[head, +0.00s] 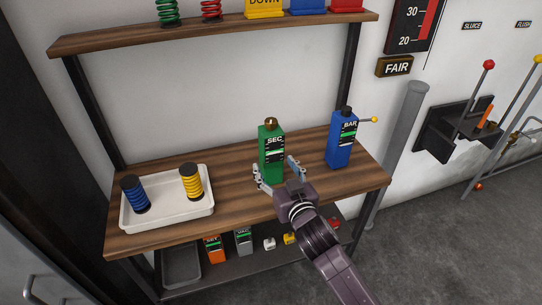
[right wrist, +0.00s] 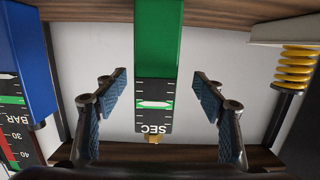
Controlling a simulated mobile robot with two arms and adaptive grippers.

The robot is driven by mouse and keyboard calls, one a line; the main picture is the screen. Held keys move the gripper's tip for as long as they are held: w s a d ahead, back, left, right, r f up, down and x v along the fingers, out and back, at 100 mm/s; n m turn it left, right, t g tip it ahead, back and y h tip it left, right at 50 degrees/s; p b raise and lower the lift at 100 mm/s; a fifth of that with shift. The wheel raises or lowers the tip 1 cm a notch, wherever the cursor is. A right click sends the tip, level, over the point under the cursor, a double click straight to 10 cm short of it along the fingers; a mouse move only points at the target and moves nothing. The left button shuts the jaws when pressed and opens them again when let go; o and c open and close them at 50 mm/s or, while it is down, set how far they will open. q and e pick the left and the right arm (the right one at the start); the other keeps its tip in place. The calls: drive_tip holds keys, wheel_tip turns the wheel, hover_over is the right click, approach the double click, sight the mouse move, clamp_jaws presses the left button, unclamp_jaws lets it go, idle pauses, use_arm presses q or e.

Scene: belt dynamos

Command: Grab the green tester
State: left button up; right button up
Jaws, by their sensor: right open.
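The green tester (head: 271,157), labelled SEC with a brass cap on top, stands upright on the wooden bench. My right gripper (head: 277,173) is open right in front of it. In the right wrist view the green tester (right wrist: 156,60) appears upside down, between the two open fingers of the gripper (right wrist: 156,105). There is a gap on both sides, so neither finger visibly touches it. My left gripper is not in view.
A blue tester (head: 341,140) labelled BAR, with a yellow-tipped lever, stands to the right. A white tray (head: 166,219) with a blue coil and a yellow coil sits at the left. An upper shelf (head: 215,35) holds springs and coloured blocks. Wood between tray and green tester is clear.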

sight(271, 158)
drive_tip(key=shift+d+f+x, duration=0.15)
drive_tip(key=shift+x, duration=1.25)
drive_tip(key=shift+d+f+x, duration=0.1)
drive_tip(key=shift+x, duration=1.3)
clamp_jaws()
drive_tip(key=shift+w+r, duration=0.1)
drive_tip(key=shift+r, duration=0.15)
